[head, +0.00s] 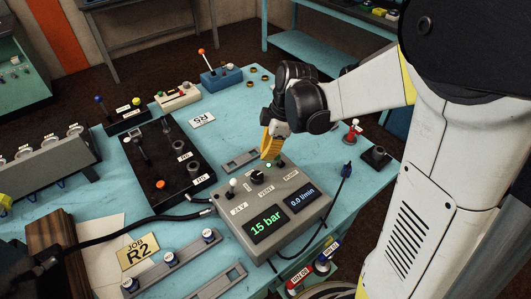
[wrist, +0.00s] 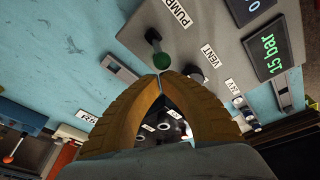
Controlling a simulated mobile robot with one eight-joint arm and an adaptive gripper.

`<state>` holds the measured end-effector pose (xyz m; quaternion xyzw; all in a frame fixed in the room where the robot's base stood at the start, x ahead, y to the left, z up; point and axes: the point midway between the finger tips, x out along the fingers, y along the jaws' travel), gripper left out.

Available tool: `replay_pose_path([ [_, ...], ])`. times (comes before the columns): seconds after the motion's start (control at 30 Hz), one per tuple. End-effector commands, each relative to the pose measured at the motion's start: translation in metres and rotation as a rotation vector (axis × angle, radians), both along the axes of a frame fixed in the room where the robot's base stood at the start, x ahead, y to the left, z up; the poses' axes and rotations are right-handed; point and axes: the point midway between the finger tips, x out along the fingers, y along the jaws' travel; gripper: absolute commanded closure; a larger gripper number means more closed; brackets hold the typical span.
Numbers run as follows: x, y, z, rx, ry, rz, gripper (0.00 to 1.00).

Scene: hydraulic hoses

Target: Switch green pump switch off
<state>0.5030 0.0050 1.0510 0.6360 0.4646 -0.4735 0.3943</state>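The grey control box (head: 284,207) stands on the blue table, with a pump label, a vent label and two displays. The green-tipped pump switch (wrist: 160,60) shows in the wrist view beside the pump label (wrist: 178,13), its lever leaning toward my fingers. My gripper (wrist: 161,76) has its yellow fingers drawn together at the tips, with nothing seen between them. The tips are right by the green ball; I cannot tell whether they touch. In the head view my gripper (head: 268,157) is low over the box's back edge.
The vent knob (head: 257,176) and a white-tipped lever (head: 233,184) are on the same box. A black valve block (head: 165,165) stands to the left. A red fitting (head: 353,132) stands behind.

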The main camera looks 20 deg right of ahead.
Motion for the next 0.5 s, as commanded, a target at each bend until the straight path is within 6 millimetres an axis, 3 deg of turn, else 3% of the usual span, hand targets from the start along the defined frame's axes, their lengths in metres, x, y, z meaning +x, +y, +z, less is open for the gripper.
replay_pose_path([
  [0.5, 0.0013, -0.0053, 0.0028, 0.079, 0.027, -0.001, 1.00],
])
